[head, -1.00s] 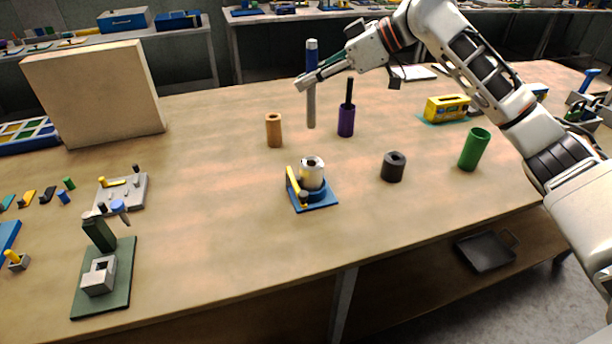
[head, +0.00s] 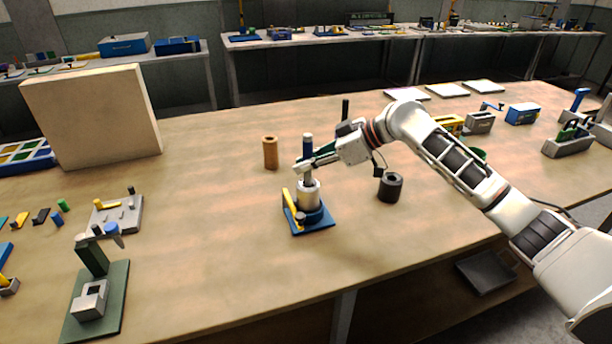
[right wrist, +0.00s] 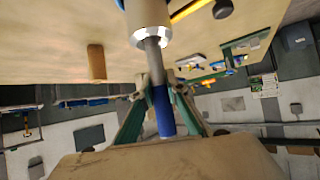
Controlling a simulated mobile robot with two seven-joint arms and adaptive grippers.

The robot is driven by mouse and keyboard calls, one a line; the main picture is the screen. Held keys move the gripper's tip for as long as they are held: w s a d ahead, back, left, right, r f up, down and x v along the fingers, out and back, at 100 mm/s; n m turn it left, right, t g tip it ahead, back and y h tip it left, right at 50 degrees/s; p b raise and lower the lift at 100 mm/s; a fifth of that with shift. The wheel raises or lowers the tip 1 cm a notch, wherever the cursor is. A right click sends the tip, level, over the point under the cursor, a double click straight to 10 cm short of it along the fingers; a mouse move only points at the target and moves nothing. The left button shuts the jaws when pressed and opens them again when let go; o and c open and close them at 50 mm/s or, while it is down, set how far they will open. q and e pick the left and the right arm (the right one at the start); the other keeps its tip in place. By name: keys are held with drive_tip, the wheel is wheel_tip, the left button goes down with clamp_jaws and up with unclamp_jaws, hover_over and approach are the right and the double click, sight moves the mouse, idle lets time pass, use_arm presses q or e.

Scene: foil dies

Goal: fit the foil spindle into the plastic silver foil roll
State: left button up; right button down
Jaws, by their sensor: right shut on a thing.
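The foil spindle, a grey rod with a blue upper part (head: 308,142), stands about upright in my right gripper (head: 306,165), which is shut on it. The silver foil roll (head: 308,194) stands in a blue holder with a yellow lever, directly under the spindle. In the right wrist view, the grey rod (right wrist: 154,58) meets the shiny rim of the roll (right wrist: 151,34) and its lower end is out of sight there. How deep the rod sits in the bore cannot be told. My left gripper is not in view.
The blue base (head: 316,226) has a yellow lever (head: 290,205) at its left. A brown tube (head: 270,153) stands behind left and a dark grey cylinder (head: 390,187) to the right. A large tan block (head: 95,115) stands far left.

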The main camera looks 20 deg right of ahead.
sight(306, 175)
drive_tip(key=shift+f, duration=1.9)
drive_tip(key=c, duration=2)
unclamp_jaws()
drive_tip(key=v, duration=1.2)
